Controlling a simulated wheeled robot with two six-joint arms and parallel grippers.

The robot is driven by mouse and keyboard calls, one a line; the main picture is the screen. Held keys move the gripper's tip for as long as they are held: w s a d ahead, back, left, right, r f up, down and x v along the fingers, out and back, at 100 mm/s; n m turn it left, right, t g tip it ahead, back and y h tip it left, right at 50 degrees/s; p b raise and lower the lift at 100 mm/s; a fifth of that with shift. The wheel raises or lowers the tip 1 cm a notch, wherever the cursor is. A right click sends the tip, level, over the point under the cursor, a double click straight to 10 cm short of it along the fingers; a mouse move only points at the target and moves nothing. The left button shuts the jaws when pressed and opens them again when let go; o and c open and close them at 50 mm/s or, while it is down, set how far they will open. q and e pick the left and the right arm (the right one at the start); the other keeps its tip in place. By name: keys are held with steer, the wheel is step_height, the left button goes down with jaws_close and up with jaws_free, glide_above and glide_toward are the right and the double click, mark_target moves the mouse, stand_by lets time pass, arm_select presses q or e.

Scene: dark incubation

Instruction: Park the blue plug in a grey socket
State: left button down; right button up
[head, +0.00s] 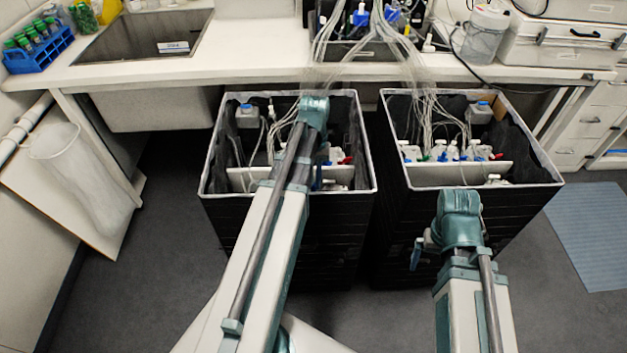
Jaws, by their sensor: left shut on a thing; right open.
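My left gripper (313,112) is over the left black crate (290,240), at the end of my long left arm. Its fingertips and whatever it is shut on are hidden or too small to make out. My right gripper (424,250) is open in front of the right black crate (395,205), low beside its own wrist. Small blue parts show on the bench unit (345,50), one near the middle (360,15) and one to its right (393,17). I cannot tell which is the blue plug, and no grey socket can be made out clearly.
Pale tubes hang from the bench into both crates, past my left wrist. Capped bottles stand in both crates, with white dividers (455,173). A sink (145,38) and blue tube rack (38,55) are at left. A blue mat (590,235) lies on the floor at right.

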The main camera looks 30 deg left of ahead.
arm_select(q)
steer(key=shift+f+b, duration=0.95)
steer(key=shift+f, duration=0.05)
stand_by(0.7)
steer(key=c, duration=0.8)
jaws_free()
steer(key=shift+o, duration=0.2)
steer(key=shift+r, duration=0.15)
step_height(320, 180, up, 13)
steer(key=w+a+p, duration=0.1)
steer(key=w+p, duration=0.1)
steer(key=p, duration=1.1)
steer(key=shift+w+a+r+p, duration=0.15)
steer(key=shift+w+r+p, duration=0.1)
steer(key=shift+p, duration=0.1)
steer(key=shift+f, duration=0.1)
steer(key=s+d+m+t+y, duration=0.1)
steer(key=s+d+m, duration=0.3)
steer(key=d, duration=0.9)
steer(key=s+d+m+y, duration=0.1)
steer(key=s+d+m, duration=0.4)
steer(key=d, duration=0.8)
steer(key=shift+s+d+f+t, duration=0.15)
steer(key=shift+s+d+t, duration=0.2)
steer(key=shift+s, duration=0.5)
